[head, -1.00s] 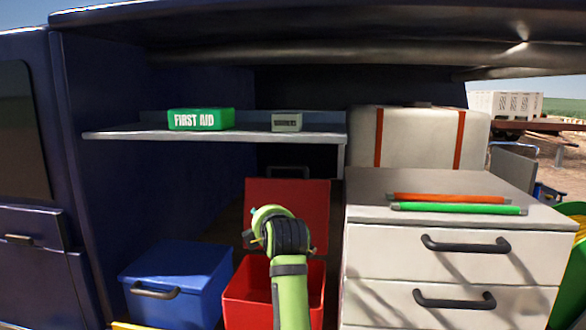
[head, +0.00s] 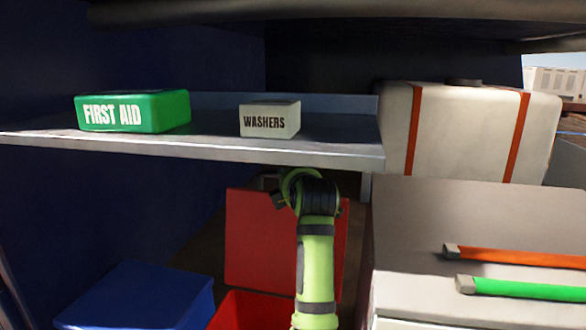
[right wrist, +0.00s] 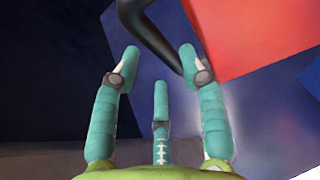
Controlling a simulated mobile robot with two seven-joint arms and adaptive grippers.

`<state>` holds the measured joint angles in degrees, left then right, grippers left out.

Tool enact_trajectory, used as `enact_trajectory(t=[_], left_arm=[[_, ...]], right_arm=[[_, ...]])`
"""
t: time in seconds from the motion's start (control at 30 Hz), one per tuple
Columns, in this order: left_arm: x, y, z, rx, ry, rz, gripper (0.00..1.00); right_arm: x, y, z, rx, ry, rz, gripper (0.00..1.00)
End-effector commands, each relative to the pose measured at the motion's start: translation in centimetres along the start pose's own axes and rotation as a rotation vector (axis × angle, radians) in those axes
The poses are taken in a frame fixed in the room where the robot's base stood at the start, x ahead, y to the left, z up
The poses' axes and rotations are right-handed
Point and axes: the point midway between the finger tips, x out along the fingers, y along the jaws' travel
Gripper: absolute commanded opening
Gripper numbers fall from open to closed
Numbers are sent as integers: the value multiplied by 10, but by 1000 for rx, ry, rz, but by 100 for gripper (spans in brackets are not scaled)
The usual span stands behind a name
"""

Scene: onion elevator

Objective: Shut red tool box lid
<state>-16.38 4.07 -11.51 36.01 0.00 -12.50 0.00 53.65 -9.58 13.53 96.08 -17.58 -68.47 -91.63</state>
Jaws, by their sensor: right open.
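The red tool box (head: 235,312) stands low under the shelf, its front cut off by the bottom edge of the head view. Its red lid (head: 255,240) stands upright, open, at the back of the box. My right arm reaches up in front of the lid, with its wrist at the lid's top edge; its fingers are hidden in the head view. In the right wrist view my right gripper (right wrist: 158,75) is open and empty, its fingers spread. The red lid (right wrist: 250,35) and a black handle (right wrist: 150,28) lie just beyond the fingertips, with no clear contact. My left gripper is out of view.
A grey shelf (head: 200,146) hangs just above my right wrist, carrying a green first aid box (head: 160,110) and a washers box (head: 270,120). A blue box (head: 140,295) stands left of the red one. A light drawer cabinet (head: 420,240) stands close on the right.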

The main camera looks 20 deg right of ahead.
Motion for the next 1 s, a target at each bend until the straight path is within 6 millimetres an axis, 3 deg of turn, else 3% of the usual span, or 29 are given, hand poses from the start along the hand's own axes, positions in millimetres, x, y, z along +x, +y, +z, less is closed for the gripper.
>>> enact_trajectory(t=[0.4, 0.57, 0.8, 0.97, 1.0], left_arm=[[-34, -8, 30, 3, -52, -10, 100], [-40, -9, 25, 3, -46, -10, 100], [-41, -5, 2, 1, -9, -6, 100], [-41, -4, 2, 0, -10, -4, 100], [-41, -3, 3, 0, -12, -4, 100]], right_arm=[[47, 3, -1, 0, 1, -4, 43], [62, 3, 0, 0, 0, -2, 43], [70, 0, 0, -1, 0, 0, 43], [70, 0, 0, 0, 0, 0, 43], [70, 0, 0, 0, 0, 0, 39]])
